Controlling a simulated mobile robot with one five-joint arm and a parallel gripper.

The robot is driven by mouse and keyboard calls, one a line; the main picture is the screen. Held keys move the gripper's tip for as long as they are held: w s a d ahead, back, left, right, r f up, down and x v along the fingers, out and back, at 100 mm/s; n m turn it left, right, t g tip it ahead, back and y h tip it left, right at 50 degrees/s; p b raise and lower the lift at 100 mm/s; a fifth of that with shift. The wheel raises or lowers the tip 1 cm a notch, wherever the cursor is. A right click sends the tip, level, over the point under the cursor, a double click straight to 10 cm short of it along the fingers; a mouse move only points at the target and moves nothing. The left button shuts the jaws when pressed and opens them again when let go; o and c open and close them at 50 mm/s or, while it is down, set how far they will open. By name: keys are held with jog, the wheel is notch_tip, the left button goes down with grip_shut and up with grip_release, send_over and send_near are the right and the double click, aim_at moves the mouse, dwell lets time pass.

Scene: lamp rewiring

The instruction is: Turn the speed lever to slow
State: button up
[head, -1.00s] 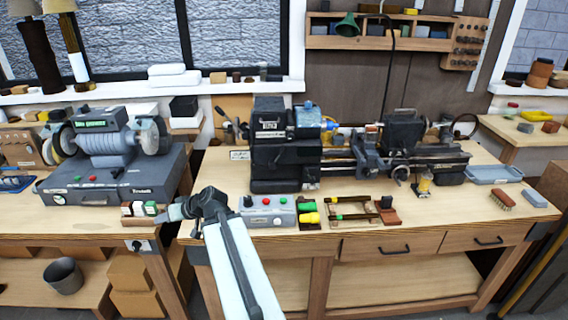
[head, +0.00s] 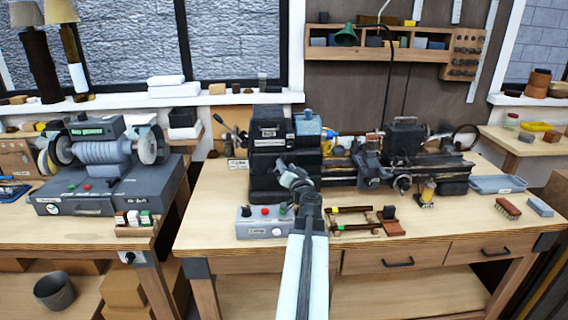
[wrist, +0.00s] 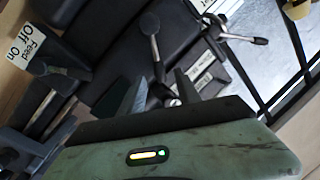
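In the wrist view, a short lever with a round dark knob (wrist: 152,42) stands on the dark lathe housing, just beyond the fingers of my gripper (wrist: 160,80). The fingers are apart with nothing seen held between them. A second lever (wrist: 240,38) lies to the right, beside partly cut-off white labels (wrist: 200,76) too blurred to read. I cannot tell which lever is the speed lever. In the head view, my gripper (head: 287,170) is in front of the lathe headstock (head: 268,150); its fingers are small there. Levers (head: 228,128) also show left of the headstock.
A grey control box (head: 262,222) with coloured buttons sits beside my arm on the bench. Tools with green and yellow handles (head: 350,209) lie to the right. A bench grinder (head: 105,150) stands on the left bench. A "Feed Off On" label (wrist: 30,42) is at the wrist view's left.

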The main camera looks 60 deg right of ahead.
jog(key=x, duration=0.3)
jog(key=shift+w+d, duration=0.25)
jog(key=shift+a, duration=0.1)
grip_shut()
dwell(0.9)
jog(key=shift+s+d, duration=0.2)
jog(key=shift+w+a, duration=0.1)
jog(key=shift+w, duration=0.05)
